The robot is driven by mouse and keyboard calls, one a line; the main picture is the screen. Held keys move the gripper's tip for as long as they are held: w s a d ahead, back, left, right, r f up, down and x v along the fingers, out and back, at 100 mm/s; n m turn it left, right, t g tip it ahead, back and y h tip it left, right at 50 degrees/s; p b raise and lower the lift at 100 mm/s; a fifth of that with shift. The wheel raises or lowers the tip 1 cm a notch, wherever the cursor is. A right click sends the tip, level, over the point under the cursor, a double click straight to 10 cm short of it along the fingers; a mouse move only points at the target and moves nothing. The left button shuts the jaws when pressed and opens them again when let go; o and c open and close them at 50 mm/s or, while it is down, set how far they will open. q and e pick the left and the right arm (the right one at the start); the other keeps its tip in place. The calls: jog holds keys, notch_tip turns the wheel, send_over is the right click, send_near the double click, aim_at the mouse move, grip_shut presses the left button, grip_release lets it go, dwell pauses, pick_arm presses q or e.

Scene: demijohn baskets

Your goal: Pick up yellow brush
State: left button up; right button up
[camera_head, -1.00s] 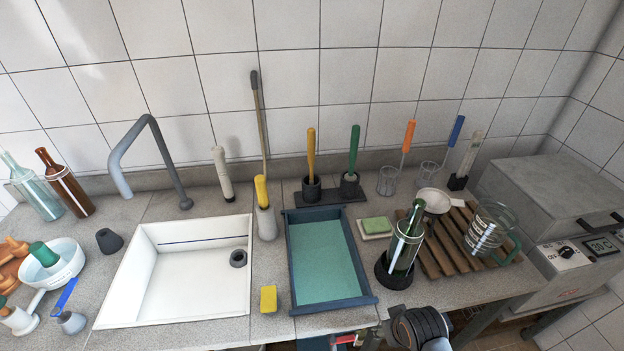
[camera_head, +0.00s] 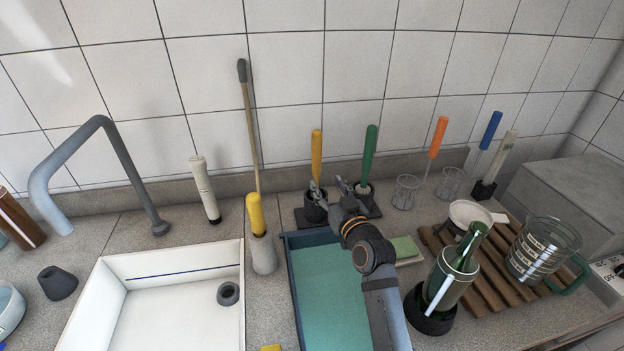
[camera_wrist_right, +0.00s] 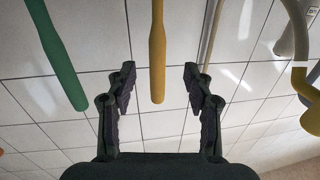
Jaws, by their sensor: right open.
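The yellow brush (camera_head: 317,146) stands upright in a dark round holder (camera_head: 315,210) on a black base near the back wall. My right gripper (camera_head: 329,187) is open just in front of the brush, its fingers reaching toward it. In the right wrist view, which appears upside down, the yellow handle (camera_wrist_right: 157,55) lies between the two open fingers (camera_wrist_right: 160,78). I cannot tell whether either finger touches it. The brush's head is hidden in the holder. My left gripper is not in view.
A green-handled brush (camera_head: 369,150) stands close on the right, also in the right wrist view (camera_wrist_right: 60,60). Another yellow-handled tool (camera_head: 256,214) in a pale holder stands left. A teal basin (camera_head: 330,290) lies below my arm. A green bottle (camera_head: 455,265) stands right.

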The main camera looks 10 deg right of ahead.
aim_at(318, 168)
jog(key=w, duration=0.2)
jog(key=w+p, duration=0.1)
jog(key=w, duration=0.1)
jog(key=shift+a+r, duration=0.3)
jog(key=shift+w+f, duration=0.2)
jog(key=shift+w+r+p, duration=0.35)
jog(key=shift+w+p, duration=0.2)
jog(key=shift+w, duration=0.05)
jog(key=w, duration=0.3)
jog(key=shift+w+a+f+p, duration=0.2)
jog(key=shift+w+f+p, duration=0.05)
jog(key=shift+p, duration=0.15)
jog(key=shift+w+f, duration=0.1)
jog(key=shift+w, duration=0.05)
jog(key=shift+s, duration=0.2)
jog(key=shift+c, duration=1.3)
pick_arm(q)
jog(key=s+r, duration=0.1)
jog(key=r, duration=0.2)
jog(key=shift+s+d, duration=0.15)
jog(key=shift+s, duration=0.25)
pick_arm(e)
grip_shut()
